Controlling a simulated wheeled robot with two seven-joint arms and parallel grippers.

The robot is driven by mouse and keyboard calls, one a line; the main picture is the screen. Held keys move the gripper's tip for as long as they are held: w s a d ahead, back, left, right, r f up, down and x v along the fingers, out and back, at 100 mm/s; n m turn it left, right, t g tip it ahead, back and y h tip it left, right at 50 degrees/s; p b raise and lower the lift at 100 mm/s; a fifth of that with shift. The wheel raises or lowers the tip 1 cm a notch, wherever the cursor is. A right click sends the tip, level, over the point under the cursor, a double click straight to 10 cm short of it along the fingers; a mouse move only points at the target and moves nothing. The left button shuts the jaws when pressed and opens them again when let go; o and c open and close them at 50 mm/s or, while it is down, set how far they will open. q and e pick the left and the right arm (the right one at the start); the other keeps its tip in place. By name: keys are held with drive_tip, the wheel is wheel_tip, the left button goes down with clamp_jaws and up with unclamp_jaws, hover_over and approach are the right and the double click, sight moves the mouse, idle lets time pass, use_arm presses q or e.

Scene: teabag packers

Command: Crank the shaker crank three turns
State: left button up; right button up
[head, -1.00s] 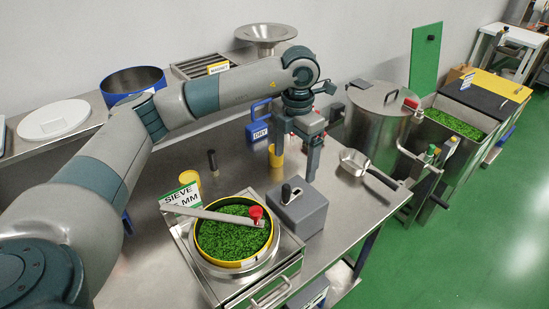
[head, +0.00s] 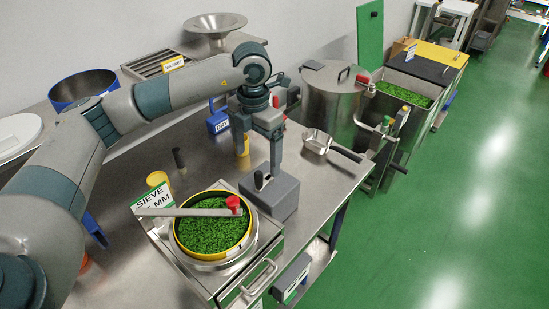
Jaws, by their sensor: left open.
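The shaker crank (head: 190,212) is a flat grey bar with a red knob (head: 233,203) at its right end. It lies across the top of a round yellow-rimmed sieve (head: 176,238) filled with green leaf. My left gripper (head: 259,155) points down, open and empty, behind and to the right of the red knob. It is apart from the knob and appears above or just behind a grey box with a black knob (head: 284,198). My right gripper is not in view.
A "SIEVE MM" sign (head: 150,198) stands at the sieve's left. A yellow cup (head: 158,181), a dark upright cylinder (head: 179,160) and a metal scoop (head: 316,141) stand on the steel table. A blue "DRY" tag (head: 218,124) is behind my gripper. Green floor is clear at right.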

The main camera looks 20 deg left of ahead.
sight(258, 180)
use_arm(q)
drive_tip(key=shift+f+b, duration=1.1)
drive_tip(key=shift+f, duration=2.9)
drive_tip(key=shift+f+b, duration=0.9)
drive_tip(key=shift+b, duration=0.05)
drive_tip(key=c, duration=2)
drive_tip(key=shift+w, duration=0.1)
